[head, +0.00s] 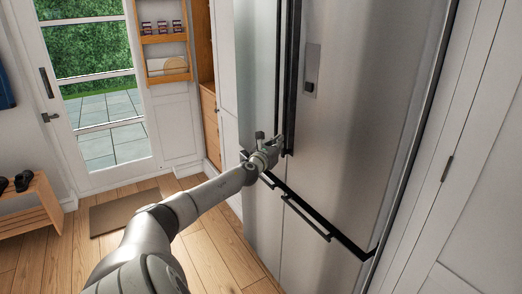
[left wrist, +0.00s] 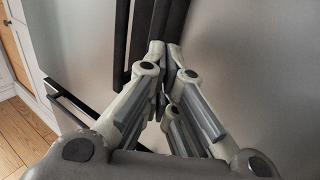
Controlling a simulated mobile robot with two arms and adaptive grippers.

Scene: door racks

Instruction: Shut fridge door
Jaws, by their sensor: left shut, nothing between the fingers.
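The steel fridge (head: 345,130) stands at the centre right in the head view, with two upper doors and lower fronts. The narrow left upper door (head: 257,70) and the wide right upper door (head: 390,90) meet near dark upright handles (head: 293,75). Both look shut or nearly so; I cannot tell whether a small gap remains. My left gripper (head: 280,143) is at the lower end of these handles, by the doors' meeting line. In the left wrist view, its fingers (left wrist: 166,48) are together and empty, close to the dark handles (left wrist: 150,25); contact is unclear. My right gripper is out of view.
Lower fronts carry dark horizontal handles (head: 306,220). A white cabinet wall (head: 480,170) borders the fridge on the right. A glass door (head: 100,95), a doormat (head: 122,210) and a wooden bench (head: 30,205) stand to the left. The wooden floor (head: 208,262) before the fridge is clear.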

